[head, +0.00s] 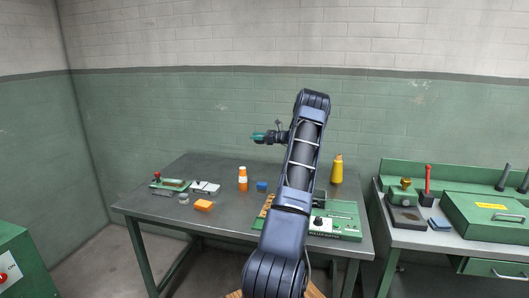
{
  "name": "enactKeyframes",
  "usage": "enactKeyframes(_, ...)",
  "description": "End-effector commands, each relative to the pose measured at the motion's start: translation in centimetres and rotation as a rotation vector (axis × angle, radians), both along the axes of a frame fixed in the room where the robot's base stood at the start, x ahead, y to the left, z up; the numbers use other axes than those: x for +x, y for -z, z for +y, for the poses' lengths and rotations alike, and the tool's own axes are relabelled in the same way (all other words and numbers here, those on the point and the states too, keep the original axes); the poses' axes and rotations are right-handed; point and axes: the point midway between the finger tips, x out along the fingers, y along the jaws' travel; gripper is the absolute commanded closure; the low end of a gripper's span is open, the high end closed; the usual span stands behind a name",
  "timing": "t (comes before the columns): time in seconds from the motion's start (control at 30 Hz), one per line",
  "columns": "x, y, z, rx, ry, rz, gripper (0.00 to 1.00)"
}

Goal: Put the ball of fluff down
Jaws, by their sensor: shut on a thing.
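My gripper (258,137) is held up in the air above the back of the grey table (160,209), in front of the green wall, and points left. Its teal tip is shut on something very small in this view. I take this to be the ball of fluff, but its shape cannot be made out. No loose ball of fluff shows on the table. My arm crosses the middle of the picture and hides part of the table and of the green device on its right.
A second bench (400,232) stands right. The table's front left is clear.

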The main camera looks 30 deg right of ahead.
Motion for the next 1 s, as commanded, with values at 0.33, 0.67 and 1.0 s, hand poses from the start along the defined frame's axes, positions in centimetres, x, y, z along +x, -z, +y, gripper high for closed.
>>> enactKeyframes(0.33,-6.9,-0.8,-8.5,0.003,0.219,-0.007,0.73)
enactKeyframes(0.67,-13.8,-0.7,-15.0,0.0,0.417,-0.002,0.73)
enactKeyframes(1.0,-14.9,3.1,-15.9,0.002,0.448,0.001,0.73)
